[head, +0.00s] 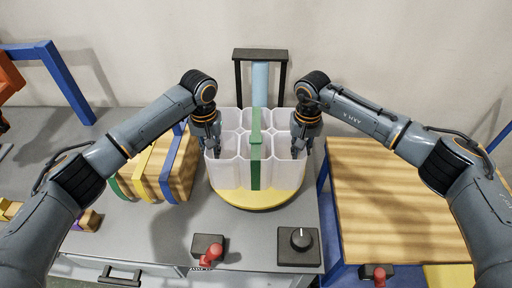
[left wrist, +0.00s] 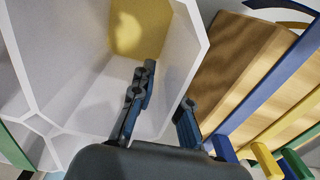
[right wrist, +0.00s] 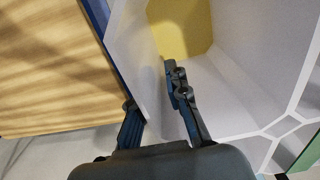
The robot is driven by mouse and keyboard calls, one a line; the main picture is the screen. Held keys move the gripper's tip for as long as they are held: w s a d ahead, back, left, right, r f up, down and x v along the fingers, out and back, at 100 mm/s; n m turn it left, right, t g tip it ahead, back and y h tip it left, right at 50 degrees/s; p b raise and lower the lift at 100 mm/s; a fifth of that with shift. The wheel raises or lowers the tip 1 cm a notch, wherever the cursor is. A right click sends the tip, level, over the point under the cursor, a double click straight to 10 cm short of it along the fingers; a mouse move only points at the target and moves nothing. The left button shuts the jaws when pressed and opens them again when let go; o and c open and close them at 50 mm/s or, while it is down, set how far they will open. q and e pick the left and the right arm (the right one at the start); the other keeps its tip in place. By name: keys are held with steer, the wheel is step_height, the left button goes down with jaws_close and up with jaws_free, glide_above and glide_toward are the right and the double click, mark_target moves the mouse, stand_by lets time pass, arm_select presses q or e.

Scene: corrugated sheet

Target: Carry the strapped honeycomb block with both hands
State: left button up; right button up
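The white honeycomb block (head: 285,172) stands upright on a round yellow base (head: 255,199), with a green strap (head: 255,150) down its middle. My left gripper (head: 211,147) is at the block's left side. In the left wrist view (left wrist: 165,105) one finger is inside an open cell and the other outside its wall, with a gap between them. My right gripper (head: 301,147) straddles the right outer wall the same way. In the right wrist view (right wrist: 158,110) its fingers are also apart. I cannot tell whether any finger touches the wall.
A strapped corrugated stack (head: 180,170) lies close left of the block. A blue-framed wooden-topped table (head: 400,200) stands at the right. Behind the block is a black frame (head: 262,54) with a light blue strip. A dark knob box (head: 299,246) and red-knobbed control (head: 208,249) sit in front.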

arm_select(q)
jaws_close()
arm_select(e)
jaws_close()
arm_select(q)
steer(key=shift+w+r, duration=0.1)
steer(key=shift+r, duration=0.15)
arm_select(e)
steer(key=shift+w+r, duration=0.1)
steer(key=shift+r, duration=0.1)
